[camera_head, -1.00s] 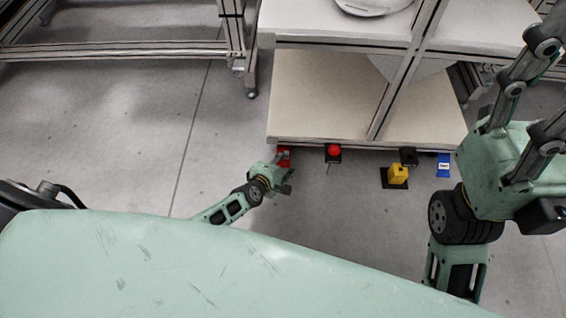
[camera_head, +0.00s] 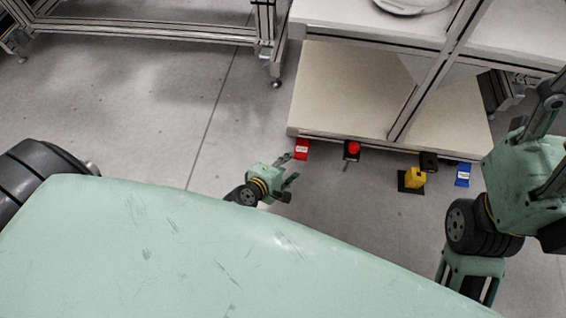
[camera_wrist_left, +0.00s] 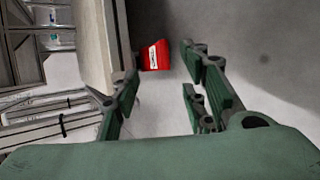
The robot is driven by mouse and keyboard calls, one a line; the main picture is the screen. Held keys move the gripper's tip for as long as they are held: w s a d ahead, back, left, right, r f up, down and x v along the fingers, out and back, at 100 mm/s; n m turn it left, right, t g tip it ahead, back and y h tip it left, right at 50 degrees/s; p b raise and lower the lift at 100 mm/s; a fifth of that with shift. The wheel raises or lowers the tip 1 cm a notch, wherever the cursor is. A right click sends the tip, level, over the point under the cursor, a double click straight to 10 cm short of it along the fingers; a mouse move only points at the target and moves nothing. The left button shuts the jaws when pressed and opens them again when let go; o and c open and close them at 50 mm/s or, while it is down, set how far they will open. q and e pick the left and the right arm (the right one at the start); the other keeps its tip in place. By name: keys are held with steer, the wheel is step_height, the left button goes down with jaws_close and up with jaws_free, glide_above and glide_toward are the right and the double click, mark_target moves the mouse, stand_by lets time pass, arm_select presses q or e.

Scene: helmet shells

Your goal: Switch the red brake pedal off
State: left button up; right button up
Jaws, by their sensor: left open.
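The red brake pedal (camera_head: 302,149) is a small red block with a white label on the floor, at the front edge of the low shelf. It also shows in the left wrist view (camera_wrist_left: 155,56), ahead of the fingers and between them. My left gripper (camera_head: 291,170) is open and empty, low near the floor, just in front of the pedal and apart from it. Its two fingers show in the left wrist view (camera_wrist_left: 160,92). My right gripper (camera_head: 545,115) is raised at the right edge, and only part of it shows.
Right of the pedal are a red button on a dark base (camera_head: 352,151), a yellow block on a black plate (camera_head: 414,179) and a blue pedal (camera_head: 463,174). The shelf unit (camera_head: 345,90) stands behind them. Open floor (camera_head: 150,120) lies to the left.

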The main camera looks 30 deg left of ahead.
arm_select(q)
steer(key=shift+v, duration=1.3)
